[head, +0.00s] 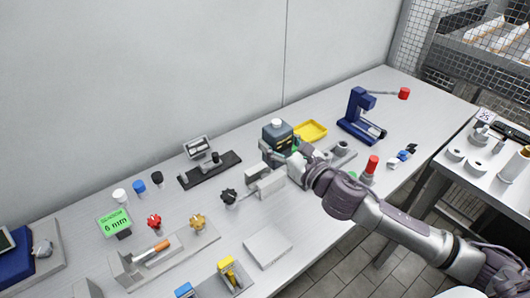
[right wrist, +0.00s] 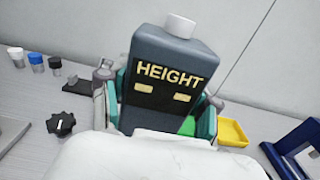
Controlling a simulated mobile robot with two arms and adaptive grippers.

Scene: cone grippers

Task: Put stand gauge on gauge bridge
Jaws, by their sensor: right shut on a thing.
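A dark grey-blue block labelled HEIGHT, with a white cap (head: 277,134), seems to be the stand gauge; in the right wrist view the dark block (right wrist: 160,75) fills the middle, upright and slightly tilted. My right gripper (head: 283,152) is shut on it, with green-teal finger pads on both sides. The block's lower part is hidden by the gripper. Light grey raised pieces (head: 268,186) stand just in front of the gripper; I cannot tell for sure which thing is the gauge bridge. My left gripper is not in view.
A yellow tray (head: 311,131) and a blue press-like stand (head: 360,115) are to the right. A black base with a small device (head: 208,170) and a black knob (head: 229,197) are to the left. A flat grey plate (head: 267,249) lies in front. The wall (head: 150,80) is behind.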

